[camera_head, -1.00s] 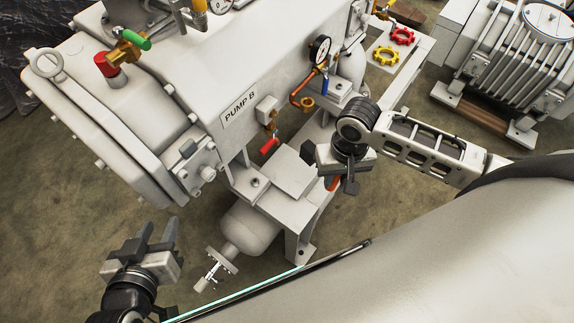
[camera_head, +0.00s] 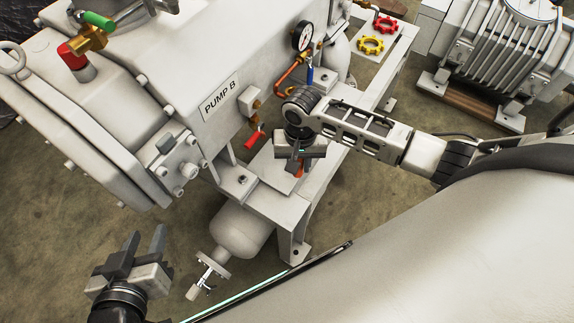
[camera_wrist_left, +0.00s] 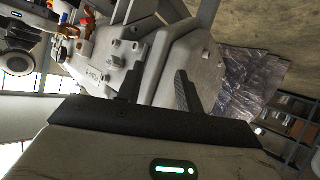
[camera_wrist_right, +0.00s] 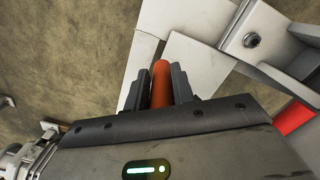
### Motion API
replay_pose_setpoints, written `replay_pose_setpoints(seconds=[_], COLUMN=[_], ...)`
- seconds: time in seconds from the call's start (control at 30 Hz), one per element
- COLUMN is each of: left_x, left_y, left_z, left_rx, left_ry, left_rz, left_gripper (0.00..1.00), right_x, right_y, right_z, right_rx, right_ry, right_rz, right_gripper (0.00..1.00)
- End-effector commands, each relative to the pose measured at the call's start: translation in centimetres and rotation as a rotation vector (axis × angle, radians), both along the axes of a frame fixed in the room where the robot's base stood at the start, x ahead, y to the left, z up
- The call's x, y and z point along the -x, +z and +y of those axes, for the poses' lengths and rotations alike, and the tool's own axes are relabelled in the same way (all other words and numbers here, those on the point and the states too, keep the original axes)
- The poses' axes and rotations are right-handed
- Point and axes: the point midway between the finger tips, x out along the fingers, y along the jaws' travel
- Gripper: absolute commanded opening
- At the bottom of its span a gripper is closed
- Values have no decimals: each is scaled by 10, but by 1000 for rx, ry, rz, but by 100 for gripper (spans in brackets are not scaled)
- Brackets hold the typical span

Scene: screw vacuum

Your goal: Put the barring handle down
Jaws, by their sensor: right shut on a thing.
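The barring handle, an orange rod (camera_wrist_right: 161,84), is clasped between the fingers of my right gripper (camera_wrist_right: 161,88) in the right wrist view. In the head view only a short orange piece of the handle (camera_head: 299,169) shows under my right gripper (camera_head: 298,160); the rest is hidden. That gripper is over or beside the light grey plate (camera_head: 262,185) at the pump's foot. I cannot tell if the handle touches the plate. My left gripper (camera_head: 145,243) is open and empty at lower left; its spread fingers also show in the left wrist view (camera_wrist_left: 158,88).
The pump labelled PUMP B (camera_head: 222,97) fills the upper left, with a red-handled valve (camera_head: 254,139) close to my right gripper. A grey cylinder with a valve (camera_head: 240,230) hangs below. Red and yellow handwheels (camera_head: 371,45) lie on the bench at the back.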

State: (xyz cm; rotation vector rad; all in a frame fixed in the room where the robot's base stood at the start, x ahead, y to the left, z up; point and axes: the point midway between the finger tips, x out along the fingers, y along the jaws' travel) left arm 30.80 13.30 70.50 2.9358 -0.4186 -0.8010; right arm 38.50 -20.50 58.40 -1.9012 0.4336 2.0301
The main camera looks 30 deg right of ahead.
Motion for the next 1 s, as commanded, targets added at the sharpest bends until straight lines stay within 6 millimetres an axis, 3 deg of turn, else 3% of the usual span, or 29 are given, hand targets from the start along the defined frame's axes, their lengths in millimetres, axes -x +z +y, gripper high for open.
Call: replay_pose_setpoints(seconds=[0.3, 0.5, 0.93, 0.97, 1.0], left_x=[1, 3, 5, 5, 5], left_y=[-5, -13, -9, -9, -9], left_z=[-1, -1, -2, -2, -2], left_rx=[-1, -5, -3, -3, -3], left_ry=[-6, -10, -11, -11, -11], left_rz=[-7, -11, -15, -15, -14], left_gripper=[36, 36, 36, 36, 36], right_x=[-32, -29, -28, -28, -28], right_y=[0, -32, -38, -39, -38], right_z=[19, 17, 17, 17, 17], right_rx=[-2, 1, 0, 0, 1], right_ry=[1, 0, 0, 0, 1], right_rz=[-3, 0, 0, 1, 0], right_gripper=[0, 0, 0, 27, 39])
